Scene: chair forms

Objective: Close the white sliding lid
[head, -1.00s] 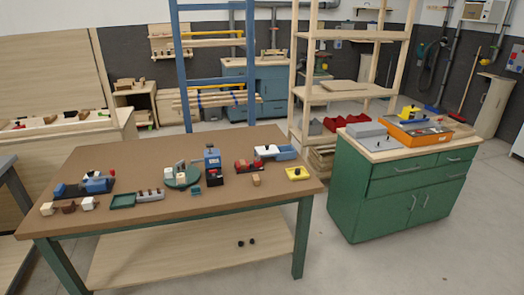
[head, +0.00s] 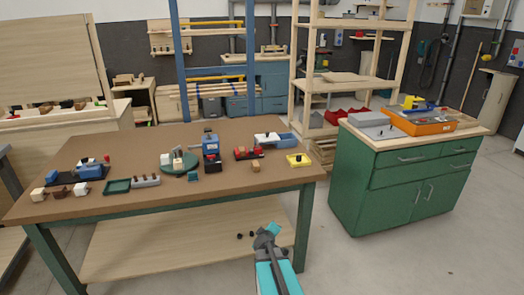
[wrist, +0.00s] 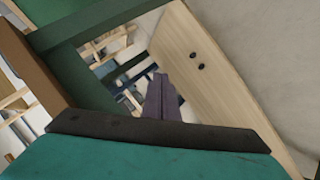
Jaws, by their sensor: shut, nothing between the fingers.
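A white lid (head: 265,137) with a small dark knob sits on the left part of a blue box (head: 285,138). The box is at the back right of the brown-topped table. Part of the blue box shows to the right of the lid, so the lid looks slid open. My gripper (head: 273,229) is low in front of the table's front edge, well apart from the box. In the wrist view, the fingers (wrist: 162,97) are together with nothing between them. The lid and box do not show in the wrist view.
The table (head: 130,213) carries a yellow tray (head: 299,160), a red toy (head: 249,154), a blue machine (head: 211,146) and a round green plate (head: 180,170). A green cabinet (head: 400,190) stands to the right. Open floor lies between table and cabinet.

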